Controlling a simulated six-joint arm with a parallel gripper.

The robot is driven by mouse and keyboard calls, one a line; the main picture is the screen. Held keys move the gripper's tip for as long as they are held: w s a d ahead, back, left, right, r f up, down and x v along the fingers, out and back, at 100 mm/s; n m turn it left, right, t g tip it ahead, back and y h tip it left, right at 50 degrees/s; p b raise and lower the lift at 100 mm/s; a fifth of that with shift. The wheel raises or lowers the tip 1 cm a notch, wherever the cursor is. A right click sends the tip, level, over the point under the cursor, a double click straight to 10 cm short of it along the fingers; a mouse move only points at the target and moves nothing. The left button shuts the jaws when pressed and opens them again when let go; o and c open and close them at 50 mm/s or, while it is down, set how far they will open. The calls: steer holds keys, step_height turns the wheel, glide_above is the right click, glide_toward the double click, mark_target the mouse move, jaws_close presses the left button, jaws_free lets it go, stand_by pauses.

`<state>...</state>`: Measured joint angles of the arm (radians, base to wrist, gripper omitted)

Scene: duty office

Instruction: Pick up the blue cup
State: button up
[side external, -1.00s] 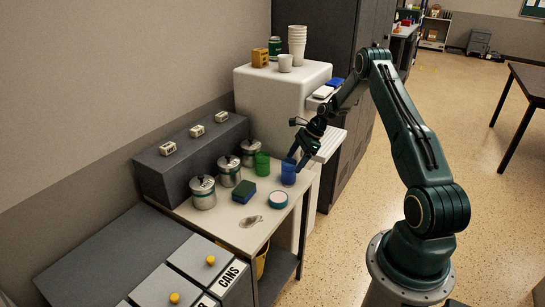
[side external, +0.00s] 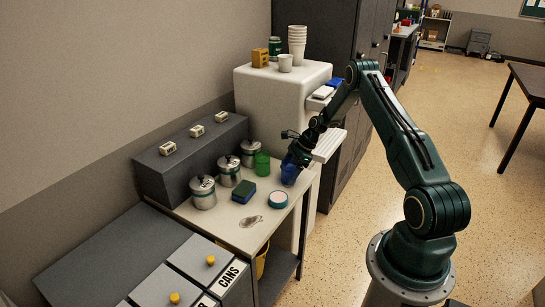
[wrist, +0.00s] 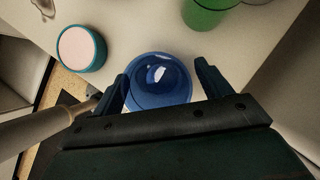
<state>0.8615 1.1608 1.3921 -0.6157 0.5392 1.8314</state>
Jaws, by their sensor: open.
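The blue cup (side external: 289,174) stands upright at the right end of the small table, and its open rim shows in the wrist view (wrist: 158,75). My gripper (side external: 297,155) is above and around the cup's upper part. In the wrist view my gripper (wrist: 160,84) is open, one finger on each side of the cup. The left finger is close to the cup's wall; a gap shows at the right finger. I cannot tell whether either touches.
A green cup (side external: 262,163) stands just left of the blue cup. A white cabinet (side external: 262,92) rises behind.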

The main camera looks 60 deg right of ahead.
steer(key=shift+c, duration=0.5)
steer(key=c, duration=1)
steer(key=shift+o, duration=0.2)
steer(key=shift+r, duration=0.1)
step_height(320, 180, up, 20)
